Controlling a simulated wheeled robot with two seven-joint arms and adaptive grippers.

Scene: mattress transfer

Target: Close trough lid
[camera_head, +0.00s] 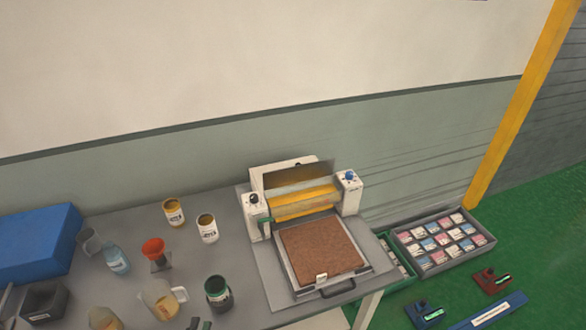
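The white roller machine (254,222) stands at the right end of the grey table. A dark, see-through lid panel (298,175) stands raised behind and above the yellow part, so the trough looks uncovered. A brown board (322,250) lies on the tray in front of the machine. Dark tips that look like my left gripper (200,324) show at the bottom edge, well in front and left of the machine. Most of it is cut off. My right gripper is not seen.
Labelled jars (207,228), a dark green-rimmed jar (218,292), a pitcher (160,300), a red funnel (154,250) and a blue box (38,245) stand on the table. A grey crate (443,242) of small packs sits on the right. The tabletop just left of the machine is fairly clear.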

